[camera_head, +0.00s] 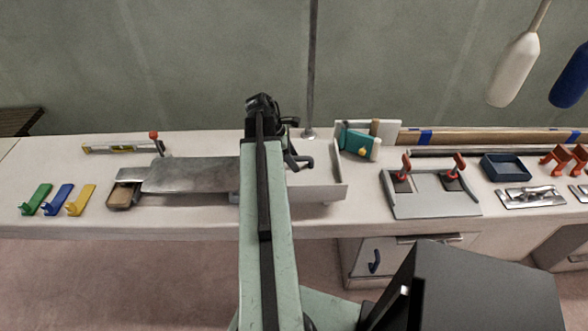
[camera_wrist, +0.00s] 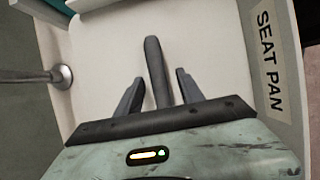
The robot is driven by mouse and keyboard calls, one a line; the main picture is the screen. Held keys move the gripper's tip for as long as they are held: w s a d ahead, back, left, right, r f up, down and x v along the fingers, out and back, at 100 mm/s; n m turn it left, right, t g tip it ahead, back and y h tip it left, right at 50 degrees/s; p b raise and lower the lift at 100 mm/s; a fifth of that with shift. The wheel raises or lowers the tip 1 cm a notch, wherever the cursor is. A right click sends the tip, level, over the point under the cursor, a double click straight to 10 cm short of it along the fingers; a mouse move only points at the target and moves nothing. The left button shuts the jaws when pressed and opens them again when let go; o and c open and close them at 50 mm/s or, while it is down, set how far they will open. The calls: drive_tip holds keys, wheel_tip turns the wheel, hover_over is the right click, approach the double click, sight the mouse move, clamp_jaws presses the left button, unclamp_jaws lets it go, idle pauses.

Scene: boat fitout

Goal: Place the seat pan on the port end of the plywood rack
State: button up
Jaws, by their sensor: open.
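A white low-walled tray (camera_head: 325,188) sits at the middle of the bench. In the wrist view the tray (camera_wrist: 205,35) has a SEAT PAN label (camera_wrist: 270,62) along its right wall. My gripper (camera_wrist: 160,76) is open above its white floor. In the wrist view a dark grey bar (camera_wrist: 153,55) shows between the two fingers; I cannot tell whether they touch it. In the head view my gripper (camera_head: 297,160) is partly hidden behind my arm. A brown slatted wooden piece (camera_head: 18,120) at the far left may be the plywood rack; I cannot be sure.
A grey metal sheet (camera_head: 195,175) and a spirit level (camera_head: 120,147) lie left of the tray. Green (camera_head: 38,198), blue (camera_head: 60,199) and yellow (camera_head: 81,200) pieces lie further left. A metal pole (camera_head: 312,70) stands behind. A clamp plate (camera_head: 430,198) and blue tray (camera_head: 505,167) are right.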

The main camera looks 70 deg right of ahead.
drive_tip(key=shift+f, duration=0.25)
clamp_jaws()
idle(1.5)
